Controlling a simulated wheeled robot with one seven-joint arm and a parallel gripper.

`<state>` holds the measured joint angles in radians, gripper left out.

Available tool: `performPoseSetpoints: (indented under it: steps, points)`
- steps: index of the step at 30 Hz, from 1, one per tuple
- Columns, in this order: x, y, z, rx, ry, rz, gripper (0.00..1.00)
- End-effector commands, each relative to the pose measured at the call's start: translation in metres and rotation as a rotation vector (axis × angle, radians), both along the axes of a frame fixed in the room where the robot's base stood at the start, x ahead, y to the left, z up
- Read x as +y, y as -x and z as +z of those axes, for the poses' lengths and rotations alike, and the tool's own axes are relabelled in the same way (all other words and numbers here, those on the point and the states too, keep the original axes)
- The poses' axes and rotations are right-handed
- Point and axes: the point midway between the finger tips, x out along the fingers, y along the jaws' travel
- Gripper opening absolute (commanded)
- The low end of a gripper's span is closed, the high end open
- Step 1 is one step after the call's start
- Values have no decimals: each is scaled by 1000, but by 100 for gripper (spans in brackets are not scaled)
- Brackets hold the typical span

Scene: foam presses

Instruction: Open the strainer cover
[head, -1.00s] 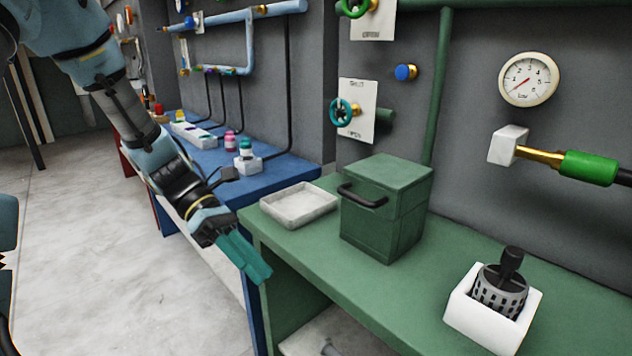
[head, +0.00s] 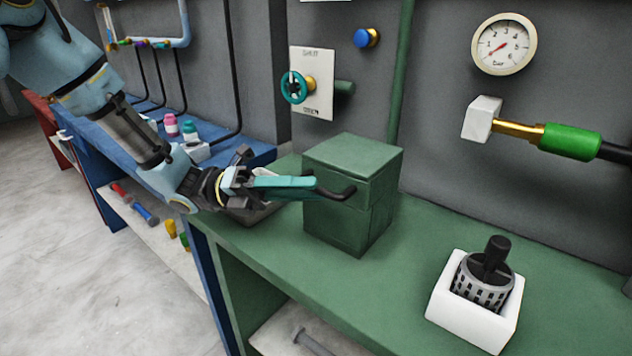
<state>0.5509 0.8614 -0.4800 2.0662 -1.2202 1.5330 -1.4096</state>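A green box (head: 345,222) with a lid (head: 352,155) stands on the green bench, and the lid looks shut. A black bar handle (head: 342,193) sticks out from its front left side near the top; I take this box as the strainer housing. My gripper (head: 313,187) has teal fingers pointing right, with the tips at the handle's left end. The fingers overlap in this view, so I cannot tell how far apart they are or whether they touch the handle.
A grey tray (head: 254,214) lies left of the box, partly hidden by my gripper. A white holder (head: 444,308) with a perforated basket (head: 484,282) stands on the bench (head: 392,275) at right. A handwheel (head: 294,87) and gauge (head: 504,44) are on the wall.

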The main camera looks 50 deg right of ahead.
Motion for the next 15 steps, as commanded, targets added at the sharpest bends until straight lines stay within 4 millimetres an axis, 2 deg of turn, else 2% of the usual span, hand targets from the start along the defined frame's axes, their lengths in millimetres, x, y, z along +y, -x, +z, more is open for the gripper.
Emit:
performPoseSetpoints:
  steps: [6, 15]
  points:
    - [-7, 19, 5, 0, 0, 0, 27]
    - [-8, 22, 5, -1, 1, 1, 27]
